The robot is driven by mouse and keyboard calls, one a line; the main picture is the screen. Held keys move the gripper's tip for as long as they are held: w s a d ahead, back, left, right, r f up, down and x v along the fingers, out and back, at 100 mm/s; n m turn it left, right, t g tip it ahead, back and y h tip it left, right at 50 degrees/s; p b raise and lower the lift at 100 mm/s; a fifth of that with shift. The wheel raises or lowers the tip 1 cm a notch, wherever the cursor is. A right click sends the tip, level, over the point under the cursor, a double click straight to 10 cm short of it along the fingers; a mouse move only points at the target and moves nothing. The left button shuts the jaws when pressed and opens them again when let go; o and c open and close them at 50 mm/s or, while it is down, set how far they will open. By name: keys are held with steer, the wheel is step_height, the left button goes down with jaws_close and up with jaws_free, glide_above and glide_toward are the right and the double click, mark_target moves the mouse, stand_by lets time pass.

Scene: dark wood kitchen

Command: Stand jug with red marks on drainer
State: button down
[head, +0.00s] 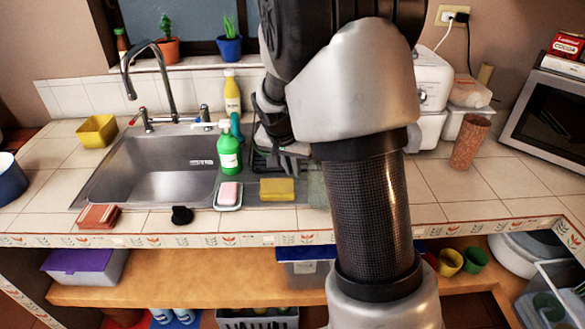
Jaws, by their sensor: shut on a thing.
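My gripper (290,160) is over the right side of the sink area, partly covered by my own arm. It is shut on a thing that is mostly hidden. A greenish see-through piece (316,186) shows beside the fingers and my arm; it looks like part of the jug, but no red marks are visible. I cannot tell whether the jug touches the drainer.
A green soap bottle (229,152), a pink soap on a dish (229,194) and a yellow sponge (277,189) stand close to the drainer. The steel sink (150,175) is to the left. A speckled tumbler (470,140) stands right, with clear tiles around it.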

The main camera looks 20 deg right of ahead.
steer(key=shift+r, duration=0.1)
steer(key=shift+f, duration=0.2)
steer(key=c, duration=1.8)
jaws_free()
steer(key=shift+c, duration=0.2)
steer(key=shift+a+r, duration=0.1)
steer(key=shift+r, duration=0.35)
steer(key=p+v, duration=0.1)
steer(key=v, duration=1)
steer(key=s+a+r+n+t+y, duration=0.1)
steer(key=s+a+r+n, duration=0.1)
steer(key=s, duration=1)
steer(key=s+a+r+n+t+y, duration=0.1)
steer(key=s+r+n, duration=0.3)
steer(key=s, duration=0.8)
steer(key=shift+s+a+r+n+y, duration=0.15)
steer(key=shift+a+r+n+y, duration=0.2)
steer(key=shift+a+n, duration=0.5)
